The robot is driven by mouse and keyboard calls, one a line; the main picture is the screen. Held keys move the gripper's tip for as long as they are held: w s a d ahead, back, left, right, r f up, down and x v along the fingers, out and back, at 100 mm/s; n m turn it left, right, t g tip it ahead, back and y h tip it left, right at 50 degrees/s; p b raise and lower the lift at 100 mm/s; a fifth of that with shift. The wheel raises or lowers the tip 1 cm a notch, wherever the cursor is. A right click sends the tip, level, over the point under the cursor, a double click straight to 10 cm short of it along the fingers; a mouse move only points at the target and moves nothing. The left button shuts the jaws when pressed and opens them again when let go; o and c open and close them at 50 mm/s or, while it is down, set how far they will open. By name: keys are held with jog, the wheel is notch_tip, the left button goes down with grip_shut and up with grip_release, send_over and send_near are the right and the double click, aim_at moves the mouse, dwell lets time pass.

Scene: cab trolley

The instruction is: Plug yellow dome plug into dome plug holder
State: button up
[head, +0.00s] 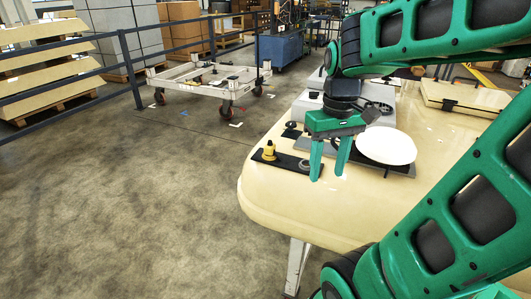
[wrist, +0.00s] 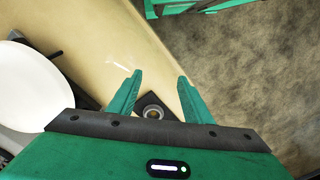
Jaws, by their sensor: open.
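The yellow dome plug (head: 269,150) stands upright on the left end of a black plate (head: 284,160) on the cream cab roof. A round grey ring, which looks like the dome plug holder (head: 304,165), sits at the plate's right end. My gripper (head: 328,174) points down just right of the ring, apart from the plug. Its green fingers are open with nothing between them. In the wrist view the ring (wrist: 153,112) shows on the dark plate between the fingers of my gripper (wrist: 160,76); the yellow plug is hidden there.
Small dark parts and a grey box (head: 305,106) are behind. The rounded front-left part of the cream surface (head: 275,205) is clear. A white trolley (head: 205,78) stands farther back.

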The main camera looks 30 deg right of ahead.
aim_at(270, 144)
jog(key=w+a+r+n, duration=0.1)
jog(key=w+r+n, duration=0.1)
jog(key=w, duration=0.4)
jog(key=w+a+r+n, duration=0.1)
jog(key=w+r+n, duration=0.1)
jog(key=w+n, duration=0.2)
jog(key=w+a+r+n, duration=0.2)
jog(key=w+r+n, duration=0.1)
jog(key=w, duration=0.6)
jog(key=shift+w+n, duration=0.15)
jog(key=shift+n, duration=0.15)
jog(key=shift+f, duration=0.2)
jog(key=shift+f, duration=4.35)
grip_shut()
jog(key=shift+r, duration=2.95)
